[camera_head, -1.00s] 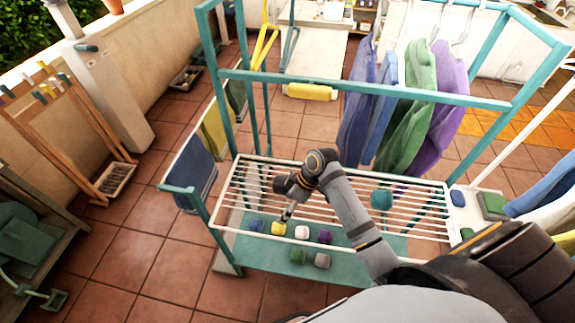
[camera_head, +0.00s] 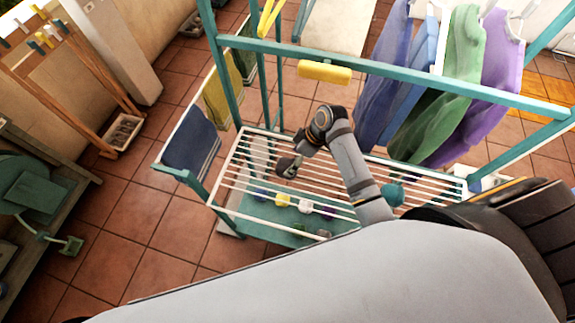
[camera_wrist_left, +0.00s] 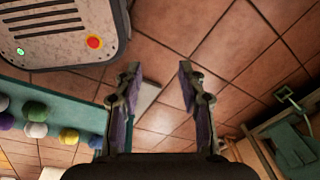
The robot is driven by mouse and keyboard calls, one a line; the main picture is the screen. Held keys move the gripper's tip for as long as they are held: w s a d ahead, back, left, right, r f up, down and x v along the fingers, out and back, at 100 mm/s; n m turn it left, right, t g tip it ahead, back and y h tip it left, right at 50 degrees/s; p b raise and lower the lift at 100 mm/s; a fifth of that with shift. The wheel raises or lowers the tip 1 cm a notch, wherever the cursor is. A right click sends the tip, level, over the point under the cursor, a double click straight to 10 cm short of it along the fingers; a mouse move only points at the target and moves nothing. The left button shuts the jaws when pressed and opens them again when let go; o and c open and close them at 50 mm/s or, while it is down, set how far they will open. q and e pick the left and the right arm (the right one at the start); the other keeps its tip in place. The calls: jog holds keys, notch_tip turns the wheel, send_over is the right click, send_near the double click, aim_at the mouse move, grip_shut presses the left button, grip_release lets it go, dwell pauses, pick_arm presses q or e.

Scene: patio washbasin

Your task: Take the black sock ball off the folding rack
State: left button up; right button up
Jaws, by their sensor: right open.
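I cannot make out a black sock ball in either view. The folding rack (camera_head: 228,172) has white slats inside a teal frame. My right gripper (camera_head: 286,168) is over its slats in the head view, small and dark, open, with no ball visible in it. Near it lie a yellow ball (camera_head: 282,200), a white ball (camera_head: 305,206) and a purple ball (camera_head: 328,213). A teal ball (camera_head: 392,194) is right of my right forearm. My left gripper (camera_wrist_left: 158,72) is open and empty above the floor tiles in the left wrist view.
Blue cloth (camera_head: 190,147) hangs at the rack's left end. A wooden stand (camera_head: 65,75) is at left. Tiled floor between is clear.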

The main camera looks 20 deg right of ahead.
aim_at(290, 164)
jog(key=x, duration=0.2)
jog(key=shift+s+a+f, duration=0.1)
jog(key=shift+a+f, duration=0.1)
jog(key=shift+a, duration=0.1)
jog(key=shift+a+f, duration=0.2)
jog(key=shift+f, duration=0.05)
jog(key=shift+d, duration=0.1)
jog(key=shift+c, duration=0.8)
jog(key=c, duration=1.1)
pick_arm(q)
jog(key=shift+w+d+r+p, duration=0.3)
jog(key=shift+w+r+p, duration=0.35)
jog(key=shift+r, duration=0.25)
pick_arm(e)
jog(key=shift+o, duration=0.2)
notch_tip(290, 164, up, 18)
